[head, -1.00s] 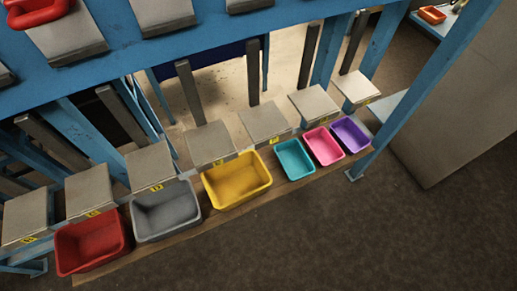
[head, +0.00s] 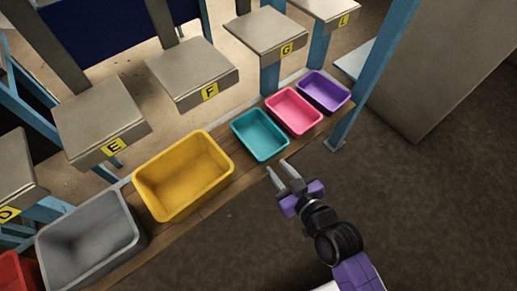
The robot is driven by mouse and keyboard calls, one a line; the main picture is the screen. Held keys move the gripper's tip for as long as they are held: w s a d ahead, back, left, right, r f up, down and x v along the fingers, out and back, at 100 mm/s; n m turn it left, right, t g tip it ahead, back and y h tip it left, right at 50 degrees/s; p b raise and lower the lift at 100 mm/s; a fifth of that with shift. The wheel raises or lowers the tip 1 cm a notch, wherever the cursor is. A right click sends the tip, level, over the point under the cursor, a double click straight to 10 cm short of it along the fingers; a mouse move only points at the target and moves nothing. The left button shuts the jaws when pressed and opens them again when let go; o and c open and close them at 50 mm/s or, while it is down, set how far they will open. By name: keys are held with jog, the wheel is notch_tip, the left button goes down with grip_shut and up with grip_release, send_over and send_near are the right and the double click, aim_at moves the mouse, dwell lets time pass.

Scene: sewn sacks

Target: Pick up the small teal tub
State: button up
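The small teal tub (head: 260,136) is an empty, open-topped rectangular tub in the head view. It stands on a low wooden plank between the yellow tub (head: 184,176) and the pink tub (head: 294,111). My gripper (head: 277,168) is just in front of the teal tub's near edge, towards the lower right. Its two grey fingers are apart with nothing between them, and they point towards the tub. The picture does not show clearly how high the fingers are above the plank.
A purple tub (head: 323,92) stands right of the pink one. A grey tub (head: 91,240) and a red tub (head: 18,272) are at the left. Lettered blocks such as F (head: 193,73) overhang behind the row. A blue post (head: 375,75) rises at the right. The floor in front is clear.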

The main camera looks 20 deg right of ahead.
jog(key=n+y+b, duration=0.1)
jog(key=n+b, duration=0.1)
jog(key=b, duration=0.5)
send_near(246, 143)
jog(key=shift+x, duration=1.1)
jog(key=shift+y, duration=0.3)
jog(key=shift+d+f+b+x, duration=0.15)
jog(key=shift+b+x, duration=0.75)
jog(key=shift+x, duration=1.2)
jog(key=shift+d+f+b+x, duration=0.1)
jog(key=shift+b+x, duration=0.75)
jog(key=shift+x, duration=1.25)
grip_shut()
